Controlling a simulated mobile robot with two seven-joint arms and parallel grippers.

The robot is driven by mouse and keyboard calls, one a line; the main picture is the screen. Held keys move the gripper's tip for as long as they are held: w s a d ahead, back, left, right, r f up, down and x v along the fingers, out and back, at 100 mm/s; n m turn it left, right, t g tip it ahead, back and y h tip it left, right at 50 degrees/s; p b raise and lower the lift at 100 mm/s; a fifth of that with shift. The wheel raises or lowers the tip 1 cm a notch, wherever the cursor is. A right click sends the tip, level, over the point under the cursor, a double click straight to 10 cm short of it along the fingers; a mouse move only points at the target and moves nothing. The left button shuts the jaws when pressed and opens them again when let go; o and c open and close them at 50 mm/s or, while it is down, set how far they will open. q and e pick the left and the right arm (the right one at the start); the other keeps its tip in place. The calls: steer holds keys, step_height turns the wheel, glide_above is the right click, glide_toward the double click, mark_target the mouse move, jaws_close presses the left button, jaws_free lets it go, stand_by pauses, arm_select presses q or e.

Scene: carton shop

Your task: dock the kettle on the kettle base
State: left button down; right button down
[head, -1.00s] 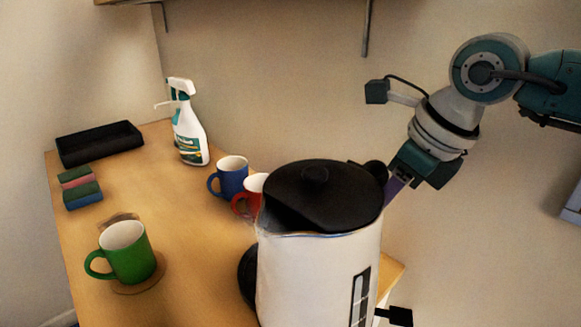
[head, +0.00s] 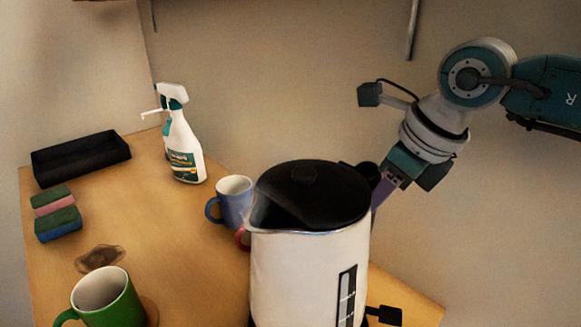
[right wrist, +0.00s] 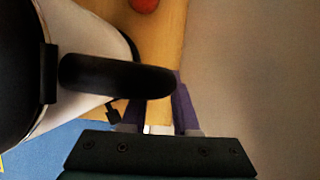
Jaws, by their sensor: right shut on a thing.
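The white kettle (head: 300,270) with a black lid stands large at the front of the head view, looking upright; its lower end is cut off. My right gripper (head: 381,193) reaches it from behind right and is shut on its black handle (right wrist: 105,75), whose end shows by the purple fingers (right wrist: 157,108) in the right wrist view. The kettle base is not clearly visible; a dark sliver shows at the kettle's lower left. I cannot tell whether the kettle touches anything below. My left gripper is not in view.
A blue mug (head: 234,199) and a mostly hidden red mug (head: 242,238) stand behind the kettle. A green mug (head: 108,299), sponges (head: 57,214), a black tray (head: 80,158) and a spray bottle (head: 183,145) are on the wooden table (head: 180,235). A small black block (head: 384,315) shows at right.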

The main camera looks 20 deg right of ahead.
mark_target(373, 223)
step_height(373, 223, down, 3)
steer(key=shift+w+f+b, duration=0.1)
steer(key=shift+f+b, duration=0.05)
steer(key=shift+b, duration=1.05)
steer(key=shift+f, duration=0.2)
steer(key=shift+s, duration=0.2)
steer(key=shift+d+f, duration=0.1)
stand_by(0.6)
